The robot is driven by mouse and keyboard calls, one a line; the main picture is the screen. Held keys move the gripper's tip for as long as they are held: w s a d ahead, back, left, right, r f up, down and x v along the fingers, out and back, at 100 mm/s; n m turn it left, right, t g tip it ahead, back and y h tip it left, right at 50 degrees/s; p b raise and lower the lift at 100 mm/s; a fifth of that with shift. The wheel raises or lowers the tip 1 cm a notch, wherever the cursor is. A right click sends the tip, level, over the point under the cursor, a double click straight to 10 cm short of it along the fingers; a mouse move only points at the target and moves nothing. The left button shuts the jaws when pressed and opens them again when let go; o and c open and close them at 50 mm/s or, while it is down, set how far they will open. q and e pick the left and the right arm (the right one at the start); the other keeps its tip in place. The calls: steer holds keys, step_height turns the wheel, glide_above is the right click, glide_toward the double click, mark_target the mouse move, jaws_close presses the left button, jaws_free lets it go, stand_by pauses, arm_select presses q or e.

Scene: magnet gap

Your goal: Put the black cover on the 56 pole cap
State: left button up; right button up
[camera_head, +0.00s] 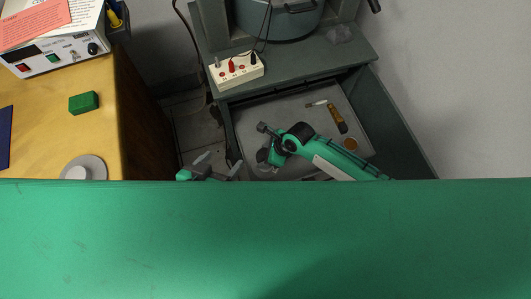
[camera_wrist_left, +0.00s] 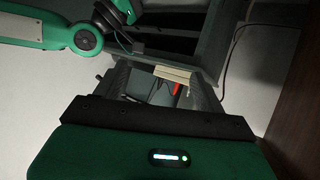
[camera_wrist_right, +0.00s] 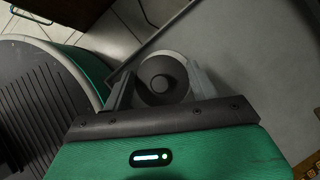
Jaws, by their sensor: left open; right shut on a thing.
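My right gripper (camera_wrist_right: 158,68) is shut on a round dark grey piece with a black raised centre (camera_wrist_right: 162,84), seen between its fingers. It looks like the black cover, but no marking shows. In the head view the right gripper (camera_head: 267,157) is over the open grey drawer. My left gripper (camera_head: 210,168) is open and empty, left of the right one and partly hidden by a wide green surface (camera_head: 265,240). A grey disc with a pale raised centre (camera_head: 85,172) lies on the wooden table; I cannot tell whether it is the 56 pole cap.
The wooden table (camera_head: 70,125) holds a green block (camera_head: 84,102) and a white control box (camera_head: 60,50). A power strip (camera_head: 237,70) lies on the grey cabinet. The green surface hides the lower head view.

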steer(key=shift+r+p, duration=0.1)
steer(key=shift+p, duration=0.55)
steer(key=shift+f, duration=0.45)
steer(key=shift+f+b, duration=0.5)
steer(key=shift+f, duration=0.2)
steer(key=shift+f+b, duration=0.55)
steer(key=shift+f, duration=0.9)
arm_select(q)
steer(key=shift+w+d+r+t, duration=0.1)
steer(key=shift+d+t, duration=0.5)
steer(key=shift+d, duration=0.1)
arm_select(e)
steer(key=shift+f, duration=0.3)
arm_select(q)
steer(key=shift+h, duration=0.3)
steer(key=shift+r, duration=0.15)
arm_select(e)
steer(key=shift+f, duration=0.15)
steer(key=o, duration=1)
steer(key=shift+c, duration=0.3)
